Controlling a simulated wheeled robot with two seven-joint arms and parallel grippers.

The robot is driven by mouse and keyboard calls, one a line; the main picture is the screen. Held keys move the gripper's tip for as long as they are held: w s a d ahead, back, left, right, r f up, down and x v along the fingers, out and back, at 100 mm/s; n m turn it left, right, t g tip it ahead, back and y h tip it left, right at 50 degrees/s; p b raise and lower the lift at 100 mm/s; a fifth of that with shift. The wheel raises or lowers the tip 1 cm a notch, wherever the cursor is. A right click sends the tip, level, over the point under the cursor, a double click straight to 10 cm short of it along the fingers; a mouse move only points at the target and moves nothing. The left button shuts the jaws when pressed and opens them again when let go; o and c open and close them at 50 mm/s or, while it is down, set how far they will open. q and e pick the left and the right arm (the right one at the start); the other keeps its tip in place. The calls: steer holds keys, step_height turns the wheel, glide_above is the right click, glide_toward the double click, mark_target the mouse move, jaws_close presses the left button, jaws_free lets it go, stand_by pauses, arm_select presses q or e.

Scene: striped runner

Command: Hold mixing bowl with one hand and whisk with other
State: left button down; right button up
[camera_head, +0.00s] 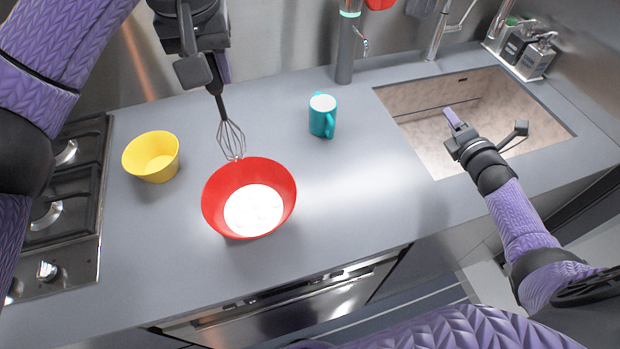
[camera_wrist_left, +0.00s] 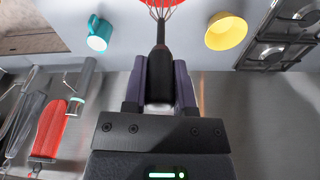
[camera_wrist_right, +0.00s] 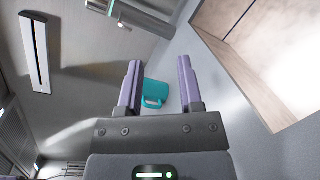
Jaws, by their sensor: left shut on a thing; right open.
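A red mixing bowl (camera_head: 213,200) with white contents stands on the grey counter. My left gripper (camera_head: 218,85) is shut on the black handle of a whisk (camera_head: 231,138), which hangs wires down just behind the bowl's far rim. In the left wrist view the whisk handle (camera_wrist_left: 160,70) sits between the fingers (camera_wrist_left: 159,90), with the wires and part of the red bowl (camera_wrist_left: 163,3) beyond. My right gripper (camera_head: 485,132) is open and empty over the sink area, far right of the bowl. In the right wrist view its fingers (camera_wrist_right: 160,90) are apart.
A yellow bowl (camera_head: 151,157) stands left of the red bowl, near the stove (camera_head: 60,200). A teal mug (camera_head: 322,116) stands behind and right. The counter right of the bowl is clear.

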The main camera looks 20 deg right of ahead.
arm_select(q)
steer(key=shift+d, duration=0.1)
arm_select(e)
steer(key=w+a+r+n+y, duration=0.3)
steer(key=a+n+y, duration=0.1)
steer(key=a+n, duration=0.2)
steer(key=w+a+r+n+y, duration=0.2)
steer(key=a+r+n+y, duration=0.15)
steer(key=a+n, duration=0.2)
steer(key=n+g+y, duration=0.4)
steer(key=n+g, duration=1)
steer(key=n, duration=1.1)
glide_above(287, 210)
steer(key=w+d, duration=0.2)
steer(key=d, duration=0.1)
steer(key=f, duration=0.2)
steer(key=s+d+f+n+h, duration=0.1)
steer(key=s+f+n+h, duration=0.3)
steer(key=n, duration=0.3)
steer(key=shift+g+h, duration=0.4)
steer(key=shift+h, duration=0.05)
steer(key=x, duration=1.1)
steer(key=shift+r, duration=0.1)
